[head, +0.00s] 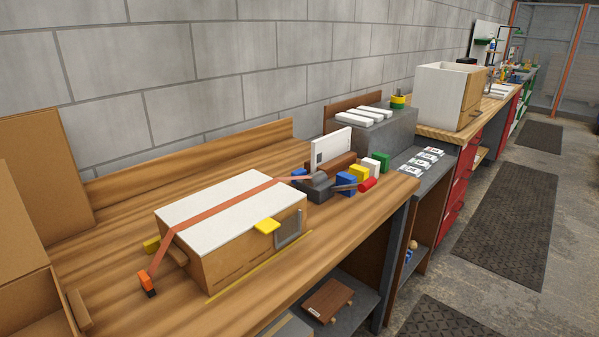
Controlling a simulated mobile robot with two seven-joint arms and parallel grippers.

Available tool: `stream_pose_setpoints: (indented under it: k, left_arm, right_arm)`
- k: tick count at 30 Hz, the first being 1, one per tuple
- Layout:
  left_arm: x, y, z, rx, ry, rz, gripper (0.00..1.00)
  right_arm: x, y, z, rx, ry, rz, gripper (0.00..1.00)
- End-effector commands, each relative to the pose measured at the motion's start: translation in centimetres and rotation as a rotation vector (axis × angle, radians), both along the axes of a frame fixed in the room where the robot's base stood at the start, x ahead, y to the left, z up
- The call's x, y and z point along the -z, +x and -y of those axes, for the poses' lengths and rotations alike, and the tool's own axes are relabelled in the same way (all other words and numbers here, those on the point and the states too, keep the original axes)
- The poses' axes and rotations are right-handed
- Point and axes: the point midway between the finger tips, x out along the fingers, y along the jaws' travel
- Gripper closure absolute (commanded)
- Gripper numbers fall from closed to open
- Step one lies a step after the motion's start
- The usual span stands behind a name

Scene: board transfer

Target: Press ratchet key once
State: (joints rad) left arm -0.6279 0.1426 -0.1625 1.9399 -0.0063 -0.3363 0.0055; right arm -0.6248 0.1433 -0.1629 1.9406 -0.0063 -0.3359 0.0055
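A wooden box with a white top (215,210) sits on the workbench. An orange strap (222,207) runs across its top. At the near left the strap comes down to an orange and black end piece (147,284). At the far end it reaches a dark grey block (316,190) with a rounded top. A lever with a red end (367,185) sticks out to the right of this block; it looks like the ratchet's key or handle, but I cannot tell for sure. Neither of my grippers is in view.
Blue, yellow, white and green blocks (383,161) stand behind the lever. A white upright panel (331,150) stands behind the grey block. Cardboard boxes (45,170) are at left.

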Motion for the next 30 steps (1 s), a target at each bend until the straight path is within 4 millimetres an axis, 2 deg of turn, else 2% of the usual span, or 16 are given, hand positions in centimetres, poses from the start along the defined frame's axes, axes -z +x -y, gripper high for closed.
stream_pose_setpoints:
  k: [2,13,30]
  left_arm:
    - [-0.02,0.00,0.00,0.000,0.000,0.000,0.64]
    - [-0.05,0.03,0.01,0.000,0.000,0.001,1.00]
    - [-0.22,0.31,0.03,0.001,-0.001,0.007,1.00]
  right_arm:
    - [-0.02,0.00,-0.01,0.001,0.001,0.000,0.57]
    - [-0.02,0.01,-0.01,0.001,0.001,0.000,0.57]
    - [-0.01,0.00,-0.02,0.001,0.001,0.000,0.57]
